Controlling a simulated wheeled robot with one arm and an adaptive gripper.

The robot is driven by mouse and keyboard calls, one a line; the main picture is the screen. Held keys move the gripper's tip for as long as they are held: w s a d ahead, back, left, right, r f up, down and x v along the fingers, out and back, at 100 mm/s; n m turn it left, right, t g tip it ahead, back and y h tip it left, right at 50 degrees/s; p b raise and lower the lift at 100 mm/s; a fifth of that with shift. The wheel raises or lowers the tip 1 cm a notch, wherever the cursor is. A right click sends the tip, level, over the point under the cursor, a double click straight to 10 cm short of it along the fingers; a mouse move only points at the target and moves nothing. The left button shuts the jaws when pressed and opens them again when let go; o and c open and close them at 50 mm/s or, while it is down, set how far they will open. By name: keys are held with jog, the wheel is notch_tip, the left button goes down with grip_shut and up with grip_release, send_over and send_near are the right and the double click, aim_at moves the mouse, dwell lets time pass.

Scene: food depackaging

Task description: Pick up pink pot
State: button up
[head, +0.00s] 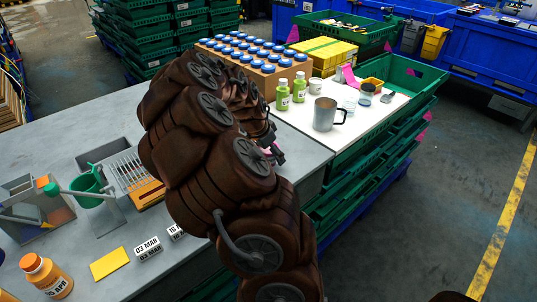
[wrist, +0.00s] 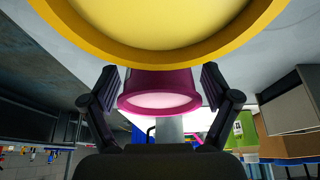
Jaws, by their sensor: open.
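The pink pot (wrist: 160,92) is a magenta round vessel in the middle of the wrist view, with its pale round face towards me. My gripper (wrist: 160,86) has its two dark fingers apart, one on each side of the pot. Whether either finger touches it I cannot tell. A large yellow round object (wrist: 160,35) fills the top of the wrist view, very close to the camera, and overlaps the pot's edge. In the head view my gripper (head: 275,153) shows only partly past my arm. The pot is mostly hidden there.
A green cup (head: 88,188), a metal rack (head: 130,175) and an orange bottle (head: 46,277) are on the grey counter. Green crates (head: 375,150) border it.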

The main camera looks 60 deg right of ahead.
jog(key=c, duration=1.3)
jog(key=shift+r, duration=0.1)
jog(key=shift+c, duration=0.2)
notch_tip(320, 180, up, 8)
jog(key=shift+r+b, duration=0.2)
jog(key=shift+b, duration=0.8)
jog(key=shift+a+r, duration=0.1)
jog(key=shift+r, duration=0.55)
jog(key=shift+w+a+r, duration=0.15)
jog(key=shift+a+r, duration=0.05)
jog(key=shift+r, duration=0.1)
jog(key=shift+w+a+r+p, duration=2.6)
jog(key=shift+w+a, duration=1.6)
jog(key=shift+a, duration=2.85)
jog(key=shift+w+a+r+p, duration=2.55)
jog(key=shift+w+a, duration=1.7)
jog(key=shift+a, duration=2.85)
jog(key=shift+w+a+r+p, duration=2.05)
jog(key=shift+w+a+r, duration=1.6)
jog(key=shift+a, duration=3.4)
